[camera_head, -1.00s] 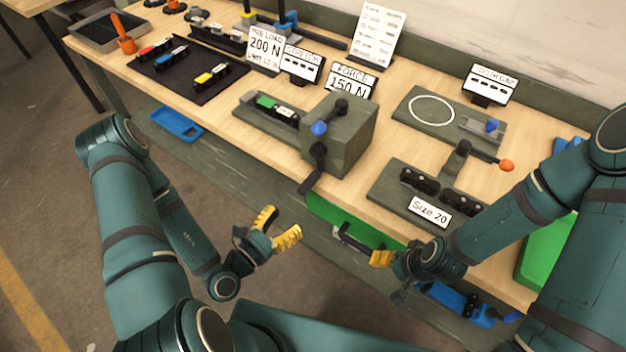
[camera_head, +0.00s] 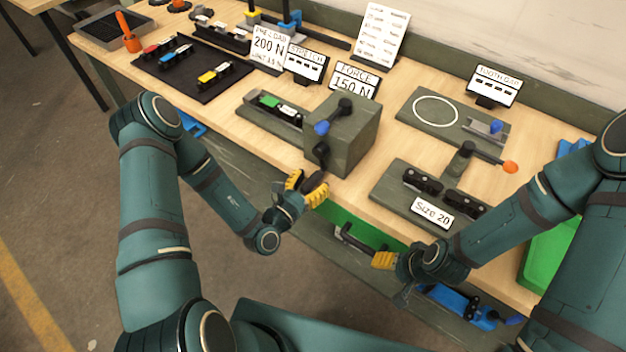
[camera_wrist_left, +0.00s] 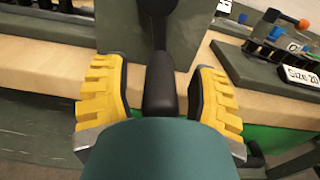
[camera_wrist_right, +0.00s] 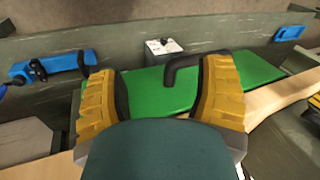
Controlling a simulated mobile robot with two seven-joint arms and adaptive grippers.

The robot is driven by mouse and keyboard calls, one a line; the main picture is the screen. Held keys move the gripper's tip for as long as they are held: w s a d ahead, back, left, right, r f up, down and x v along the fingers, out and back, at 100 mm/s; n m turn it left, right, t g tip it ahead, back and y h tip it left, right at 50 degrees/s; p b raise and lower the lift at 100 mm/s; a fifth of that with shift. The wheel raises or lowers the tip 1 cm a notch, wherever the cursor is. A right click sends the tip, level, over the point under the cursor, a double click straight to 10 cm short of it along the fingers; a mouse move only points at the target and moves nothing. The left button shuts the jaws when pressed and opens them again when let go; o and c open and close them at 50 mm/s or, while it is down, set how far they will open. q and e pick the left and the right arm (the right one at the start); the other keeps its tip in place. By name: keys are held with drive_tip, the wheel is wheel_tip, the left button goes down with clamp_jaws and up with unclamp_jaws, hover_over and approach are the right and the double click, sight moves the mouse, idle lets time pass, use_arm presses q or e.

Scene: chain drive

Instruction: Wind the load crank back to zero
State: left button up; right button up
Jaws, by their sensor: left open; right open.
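The load crank's black handle (camera_wrist_left: 160,85) hangs down from the grey-green load box (camera_head: 352,140) on the bench. In the left wrist view the handle lies between the two yellow fingers of my left gripper (camera_wrist_left: 160,98), with a gap on each side. In the head view this gripper (camera_head: 307,188) is open at the front of the box and partly covers the handle. A force sign (camera_head: 352,84) reading 150 N stands behind the box. My right gripper (camera_wrist_right: 165,95) is open in front of the bench, near a black drawer handle (camera_wrist_right: 185,66).
A size 20 fixture (camera_head: 400,205) stands right of the box, with an orange-knobbed lever (camera_head: 510,167) behind it. A green panel (camera_head: 350,222) lies below the bench edge. A pre-load sign (camera_head: 270,45) reads 200 N. A black mat (camera_head: 180,85) holds coloured parts at the left.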

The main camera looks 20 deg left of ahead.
use_arm(q)
drive_tip(key=shift+w+d, duration=0.15)
drive_tip(key=shift+w, duration=0.2)
drive_tip(key=shift+o, duration=0.2)
clamp_jaws()
